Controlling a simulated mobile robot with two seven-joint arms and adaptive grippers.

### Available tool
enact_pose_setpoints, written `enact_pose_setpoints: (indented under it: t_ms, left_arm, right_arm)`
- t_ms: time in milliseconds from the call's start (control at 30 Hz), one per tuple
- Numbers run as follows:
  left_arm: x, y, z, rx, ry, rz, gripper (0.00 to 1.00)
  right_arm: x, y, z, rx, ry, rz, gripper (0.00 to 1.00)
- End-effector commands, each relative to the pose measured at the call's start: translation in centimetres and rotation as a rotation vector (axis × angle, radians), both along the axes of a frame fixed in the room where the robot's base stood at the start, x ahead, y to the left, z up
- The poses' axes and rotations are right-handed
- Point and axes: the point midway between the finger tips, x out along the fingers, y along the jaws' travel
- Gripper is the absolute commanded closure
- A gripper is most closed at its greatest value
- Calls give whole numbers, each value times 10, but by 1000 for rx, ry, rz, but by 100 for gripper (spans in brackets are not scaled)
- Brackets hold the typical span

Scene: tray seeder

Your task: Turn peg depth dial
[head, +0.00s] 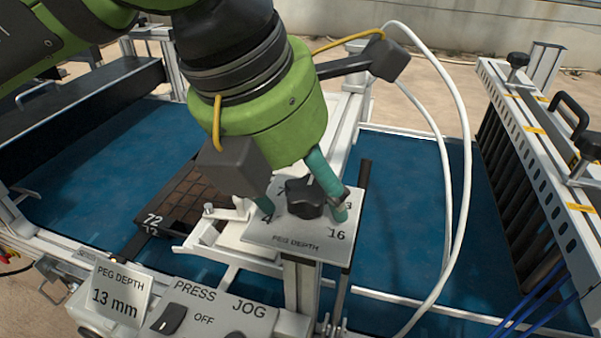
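The peg depth dial is a black knob (304,198) on a light plate (285,235) marked "PEG DEPTH", with numbers such as 4 and 16 showing near its corners. My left gripper (303,207) comes down from above with its two teal fingers on either side of the knob. A gap shows between the left finger and the knob; whether the right finger touches it I cannot tell. The gripper and fingers hide part of the plate and its other numbers. A sign (116,293) at the lower left reads "PEG DEPTH 13 mm". My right gripper is not in view.
A panel (212,309) labelled "PRESS", "OFF" and "JOG" has a black switch (169,319). A dark seed tray (182,205) marked 72 lies left of the plate on the blue belt (405,230). White cables (462,190) loop at the right. A perforated rail (535,170) stands farther right.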

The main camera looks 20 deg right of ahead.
Motion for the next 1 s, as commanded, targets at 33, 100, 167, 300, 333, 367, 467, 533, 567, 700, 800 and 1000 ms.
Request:
enact_pose_setpoints:
  t_ms: [33, 100, 167, 300, 333, 367, 467, 533, 567, 700, 800, 1000]
  left_arm:
    - [0, 0, 0, 0, 0, 0, 49]
    - [0, 0, 0, 0, 0, 0, 77]
    - [0, 0, 0, -1, 0, 0, 84]
    - [0, 0, 0, -2, 1, -2, 84]
    - [0, 0, 0, -3, 1, -3, 84]
    - [0, 0, 0, -3, 1, -4, 84]
    - [0, -1, 1, -3, 2, -20, 84]
    - [0, -1, 1, -4, 2, -39, 84]
    - [0, -1, 1, -4, 2, -50, 84]
    - [1, 0, 0, -4, 5, -126, 84]
    - [1, -1, 1, -6, 4, -202, 84]
    - [3, -1, 2, -7, 5, -384, 84]
  right_arm:
    - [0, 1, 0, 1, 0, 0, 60]
    - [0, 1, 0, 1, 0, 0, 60]
    - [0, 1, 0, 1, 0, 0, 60]
    - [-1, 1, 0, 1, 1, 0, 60]
    - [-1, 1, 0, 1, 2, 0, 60]
    - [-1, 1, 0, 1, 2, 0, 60]
    - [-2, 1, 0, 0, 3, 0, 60]
    - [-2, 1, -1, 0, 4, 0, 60]
    - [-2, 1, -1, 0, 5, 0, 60]
    - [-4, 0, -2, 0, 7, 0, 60]
    - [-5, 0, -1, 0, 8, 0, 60]
    - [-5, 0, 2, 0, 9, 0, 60]
